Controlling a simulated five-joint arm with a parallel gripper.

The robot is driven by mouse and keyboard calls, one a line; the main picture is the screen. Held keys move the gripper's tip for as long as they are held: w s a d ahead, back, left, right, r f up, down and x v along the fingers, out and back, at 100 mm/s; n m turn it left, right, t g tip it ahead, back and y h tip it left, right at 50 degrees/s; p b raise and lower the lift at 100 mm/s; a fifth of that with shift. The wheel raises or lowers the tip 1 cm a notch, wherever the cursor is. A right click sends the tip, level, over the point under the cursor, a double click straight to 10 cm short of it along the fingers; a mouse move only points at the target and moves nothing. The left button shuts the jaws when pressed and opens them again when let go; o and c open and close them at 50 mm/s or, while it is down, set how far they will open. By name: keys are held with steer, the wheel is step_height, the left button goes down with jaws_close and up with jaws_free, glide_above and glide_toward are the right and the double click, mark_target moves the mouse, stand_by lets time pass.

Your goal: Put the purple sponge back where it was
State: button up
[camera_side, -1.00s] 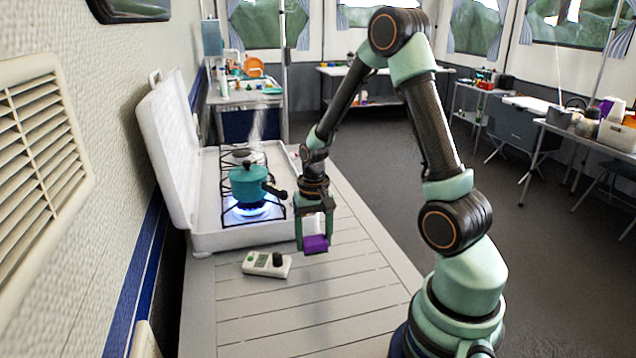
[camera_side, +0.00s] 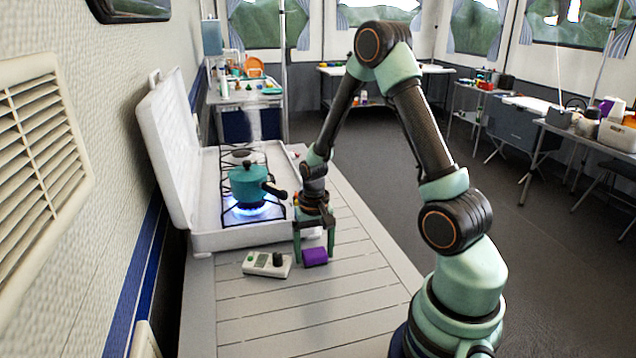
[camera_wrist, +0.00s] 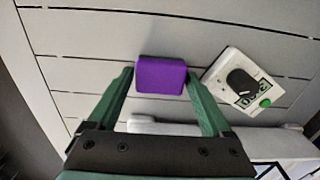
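The purple sponge (camera_side: 315,257) lies on the slatted grey table, just right of the timer. It also shows in the wrist view (camera_wrist: 161,75). My gripper (camera_side: 314,259) points down over it, with one finger on each side of the sponge. In the wrist view, my gripper (camera_wrist: 158,73) has its fingertips apart beside the sponge. A narrow gap shows at the left finger; whether the right finger touches is hard to tell. The gripper looks open.
A white timer with a black knob (camera_side: 267,264) lies close to the left finger. A white camp stove (camera_side: 208,240) with a teal pot (camera_side: 247,184) over a lit blue flame stands behind. The table's front half (camera_side: 300,315) is clear.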

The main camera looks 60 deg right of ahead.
mark_target(314, 251)
step_height(314, 251, up, 12)
steer(key=s+a+r+n+t, duration=0.2)
steer(key=a+r+n, duration=0.2)
steer(key=a+r, duration=0.2)
steer(key=s+a+r+n+t, duration=0.2)
steer(key=a+r+n, duration=0.3)
steer(key=a, duration=0.4)
steer(key=shift+s+r+t, duration=0.2)
steer(key=shift+r+t, duration=0.6)
steer(key=shift+c, duration=0.3)
